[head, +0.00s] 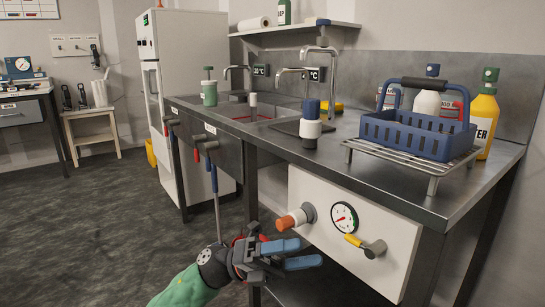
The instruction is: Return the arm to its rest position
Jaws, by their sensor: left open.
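My left gripper (306,254) is in the lower middle of the head view, at the end of my green-sleeved arm coming in from the bottom left. Its two blue-tipped fingers point right and are apart, with nothing seen between them. My right gripper is not in view.
The steel bench (400,190) runs along the right. A blue basket (412,138) stands on a wire rack (405,158) near its front edge. A yellow-handled valve (365,245) and a gauge (344,217) stick out of the panel. The dark floor (95,235) at left is clear.

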